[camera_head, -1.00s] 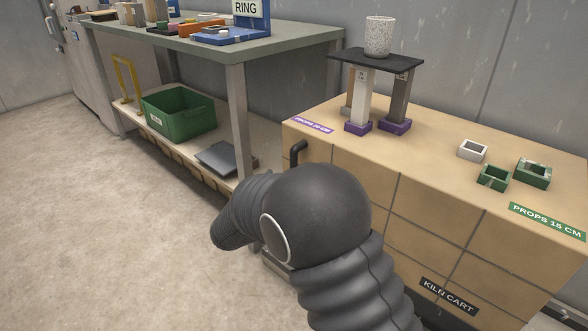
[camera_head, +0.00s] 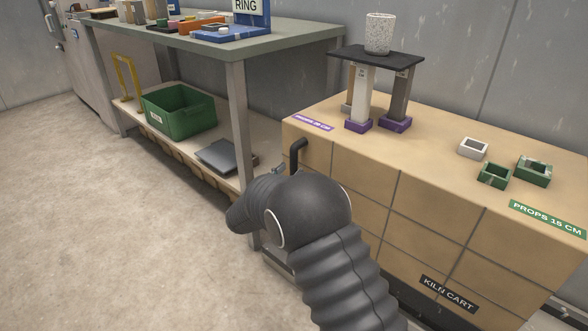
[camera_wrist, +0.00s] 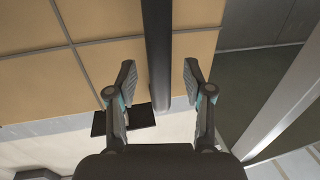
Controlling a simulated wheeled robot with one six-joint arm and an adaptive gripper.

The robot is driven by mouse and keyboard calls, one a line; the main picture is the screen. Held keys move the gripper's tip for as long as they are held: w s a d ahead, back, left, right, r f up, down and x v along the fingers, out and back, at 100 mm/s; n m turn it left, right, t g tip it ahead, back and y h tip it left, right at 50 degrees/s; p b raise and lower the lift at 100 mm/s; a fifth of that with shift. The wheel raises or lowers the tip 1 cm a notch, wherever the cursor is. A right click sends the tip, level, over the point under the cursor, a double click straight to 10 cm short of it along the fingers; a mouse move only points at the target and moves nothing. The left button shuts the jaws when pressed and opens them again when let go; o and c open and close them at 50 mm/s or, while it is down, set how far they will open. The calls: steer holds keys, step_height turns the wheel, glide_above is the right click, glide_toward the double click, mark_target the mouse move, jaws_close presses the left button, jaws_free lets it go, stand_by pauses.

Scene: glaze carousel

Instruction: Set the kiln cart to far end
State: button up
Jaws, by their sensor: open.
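The kiln cart (camera_head: 430,215) is a tan tiled block at the right, with a dark "KILN CART" plate (camera_head: 449,294) on its front. A black upright handle (camera_head: 297,152) stands at its left front corner. In the wrist view the handle (camera_wrist: 157,50) runs as a dark bar between the two fingers of my gripper (camera_wrist: 160,72). The fingers are open, with a gap visible on each side of the bar. In the head view my arm hides most of the gripper and the lower handle. The cart's tan face also fills the upper wrist view (camera_wrist: 100,20).
Small green (camera_head: 534,170) and white blocks (camera_head: 473,147) lie there too. A workbench (camera_head: 236,110) with a green bin (camera_head: 178,110) below is at left. Floor is clear at left.

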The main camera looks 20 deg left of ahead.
steer(key=shift+w+d, duration=0.15)
steer(key=shift+w, duration=0.55)
steer(key=shift+w+d, duration=0.15)
steer(key=shift+w, duration=0.55)
jaws_close()
